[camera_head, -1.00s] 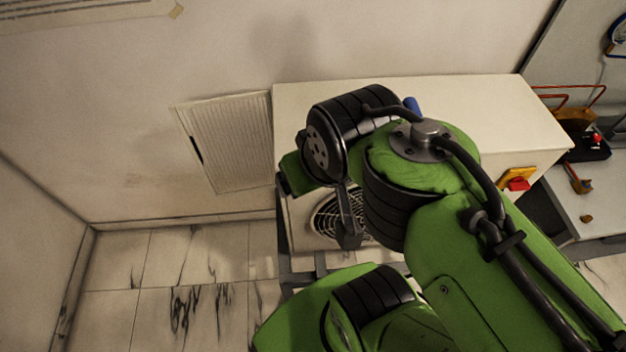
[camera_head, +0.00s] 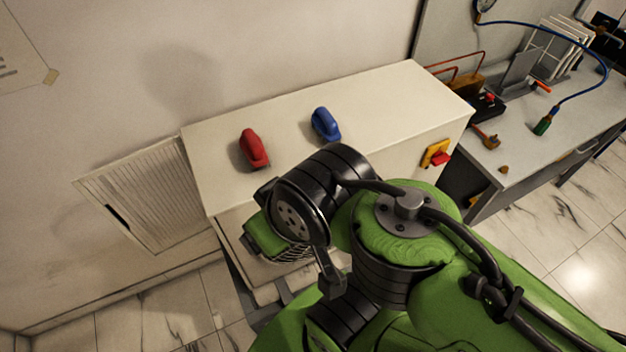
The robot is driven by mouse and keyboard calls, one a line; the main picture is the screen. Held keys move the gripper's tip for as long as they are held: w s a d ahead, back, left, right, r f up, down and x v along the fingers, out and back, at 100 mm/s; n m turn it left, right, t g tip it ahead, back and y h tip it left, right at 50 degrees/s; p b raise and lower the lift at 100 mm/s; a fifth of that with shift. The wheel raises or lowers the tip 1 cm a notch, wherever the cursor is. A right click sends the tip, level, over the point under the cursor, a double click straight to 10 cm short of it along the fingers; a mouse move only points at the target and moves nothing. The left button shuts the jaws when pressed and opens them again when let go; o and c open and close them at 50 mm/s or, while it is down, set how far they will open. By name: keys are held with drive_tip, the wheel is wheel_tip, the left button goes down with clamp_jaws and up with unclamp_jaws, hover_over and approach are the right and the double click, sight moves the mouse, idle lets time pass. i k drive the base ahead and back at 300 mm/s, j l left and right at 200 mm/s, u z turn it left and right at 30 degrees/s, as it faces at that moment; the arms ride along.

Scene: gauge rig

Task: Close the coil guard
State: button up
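The louvred off-white panel that I take to be the coil guard (camera_head: 145,205) is at the left. It stands out to the left from the left edge of the white unit (camera_head: 225,170), swung open, with a dark slot near its outer edge. A round fan grille (camera_head: 296,254) on the unit's front is partly hidden behind my arm. My green and black arm covers the middle and lower right, in front of the unit. No gripper fingers can be made out; my arm hides that end.
A red piece (camera_head: 254,149) and a blue piece (camera_head: 325,126) stand on the unit's top. A red switch on a yellow plate (camera_head: 437,156) is on its front. A grey bench (camera_head: 535,160) with tools is at the right. The tiled floor (camera_head: 150,318) at lower left is clear.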

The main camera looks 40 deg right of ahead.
sight(108, 210)
drive_tip(key=l+z, duration=0.15)
drive_tip(key=z, duration=0.9)
drive_tip(key=k+j+u, duration=0.15)
drive_tip(key=u, duration=0.5)
drive_tip(key=j+u, duration=0.45)
drive_tip(key=i+j+u, duration=0.1)
drive_tip(key=j+u, duration=0.15)
drive_tip(key=u, duration=0.2)
drive_tip(key=i+j+u, duration=0.1)
drive_tip(key=j+u, duration=0.2)
drive_tip(key=u, duration=0.15)
drive_tip(key=i+j+u, duration=0.25)
drive_tip(key=i, duration=0.15)
drive_tip(key=i+u, duration=0.3)
drive_tip(key=i+l+z, duration=0.15)
drive_tip(key=i+l, duration=0.75)
drive_tip(key=l, duration=0.2)
drive_tip(key=j+u, duration=0.05)
